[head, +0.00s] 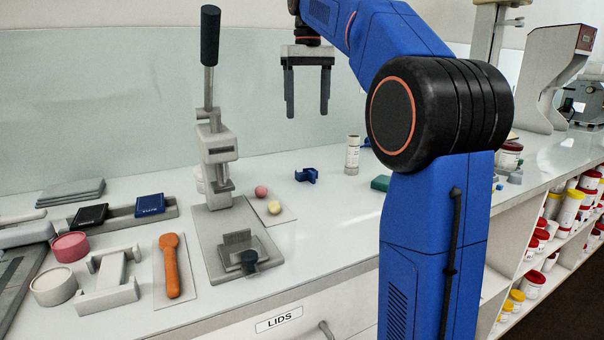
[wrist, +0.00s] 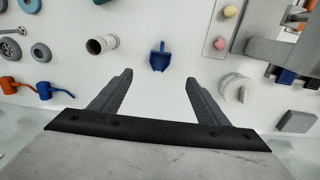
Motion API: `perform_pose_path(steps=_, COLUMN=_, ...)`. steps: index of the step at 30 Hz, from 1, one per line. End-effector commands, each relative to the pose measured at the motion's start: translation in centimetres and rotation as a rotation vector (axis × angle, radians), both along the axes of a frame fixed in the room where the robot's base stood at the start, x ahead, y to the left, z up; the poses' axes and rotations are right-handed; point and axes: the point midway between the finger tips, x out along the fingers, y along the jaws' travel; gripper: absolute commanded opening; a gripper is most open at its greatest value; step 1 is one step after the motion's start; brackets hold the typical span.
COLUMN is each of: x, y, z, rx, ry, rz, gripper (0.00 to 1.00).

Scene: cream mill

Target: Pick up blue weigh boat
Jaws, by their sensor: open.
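A small blue weigh boat (head: 306,175) lies on the white counter near the middle in the head view. In the wrist view the blue weigh boat (wrist: 159,58) shows as a scoop-like shape with a narrow end. My gripper (head: 307,108) hangs above the counter with its fingers pointing down. It is open and empty. In the wrist view the boat appears just beyond the gap between the fingertips (wrist: 159,79), apart from both.
A lever press (head: 218,150) stands left of the boat, with a pink ball (head: 261,191) and a yellow ball (head: 274,207) beside it. A white cylinder (head: 352,155) stands to the right. A blue square (head: 150,205) sits in a grey rack. Counter around the boat is clear.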

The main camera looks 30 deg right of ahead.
Motion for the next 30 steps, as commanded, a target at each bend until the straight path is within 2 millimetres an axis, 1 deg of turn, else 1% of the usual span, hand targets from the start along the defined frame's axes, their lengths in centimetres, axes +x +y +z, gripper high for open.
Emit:
perform_pose_path(steps=2, x=0.1, y=-0.1, z=-0.4, rx=0.001, ry=0.003, rz=0.000, gripper=0.69)
perform_pose_path(steps=5, x=0.0, y=-0.1, z=-1.7, rx=0.001, ry=0.004, rz=0.000, gripper=0.69)
perform_pose_path(steps=15, x=0.0, y=0.0, z=-7.8, rx=0.001, ry=0.004, rz=0.000, gripper=0.69)
perform_pose_path(steps=21, x=0.1, y=0.0, z=-10.8, rx=0.000, ry=0.003, rz=0.000, gripper=0.69)
perform_pose_path(steps=24, x=0.1, y=0.0, z=-11.7, rx=0.000, ry=0.003, rz=0.000, gripper=0.69)
perform_pose_path(steps=30, x=0.1, y=0.0, z=-12.8, rx=0.001, ry=0.003, rz=0.000, gripper=0.69)
